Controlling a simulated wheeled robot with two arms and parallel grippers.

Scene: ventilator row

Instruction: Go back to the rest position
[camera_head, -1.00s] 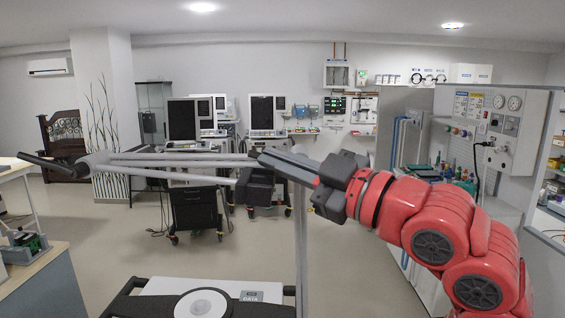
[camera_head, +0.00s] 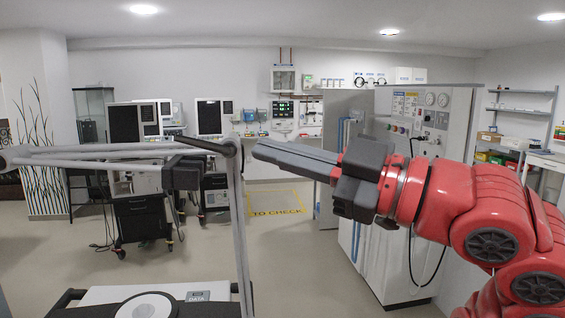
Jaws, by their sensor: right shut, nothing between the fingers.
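My right gripper (camera_head: 258,150) reaches in from the right on its red arm. Its dark grey fingers are shut with nothing between them and point left. The fingertips are just right of the top of a grey upright post (camera_head: 238,190), with a small gap in the picture; I cannot tell the depth between them. A jointed grey support arm (camera_head: 100,152) runs left from the post top, with a black block (camera_head: 182,173) hanging below it. My left gripper is not in view.
A near cart top (camera_head: 95,294) with a white disc (camera_head: 148,306) and a DATA label is at the bottom. Ventilators on carts (camera_head: 140,218) stand behind. A grey cabinet with gauges (camera_head: 425,115) is behind my right arm.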

